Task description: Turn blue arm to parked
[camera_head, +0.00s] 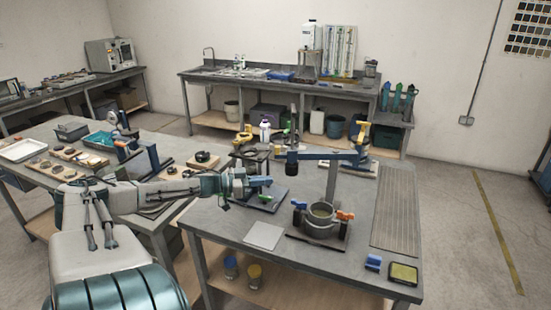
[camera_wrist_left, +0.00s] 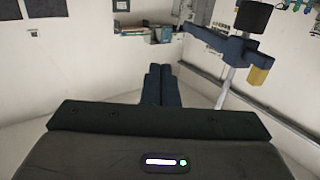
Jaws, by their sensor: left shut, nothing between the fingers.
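The blue arm (camera_head: 322,155) is a long horizontal bar on top of a grey post (camera_head: 332,182), above the front workbench. In the left wrist view the blue arm (camera_wrist_left: 215,40) is at upper right, with a dark cylinder (camera_wrist_left: 254,15) and a yellow block (camera_wrist_left: 258,77). My left gripper (camera_head: 266,182) is shut and empty, left of the post and apart from the arm; its fingers also show in the left wrist view (camera_wrist_left: 158,84). I cannot read any parked mark.
On the workbench (camera_head: 240,222) stand a ring-shaped clamp fixture (camera_head: 320,218) with blue and orange handles, a pale flat plate (camera_head: 264,236), a ribbed grey panel (camera_head: 396,215) and a yellow-topped box (camera_head: 403,272). A dark plate (camera_head: 262,200) lies under my left gripper.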

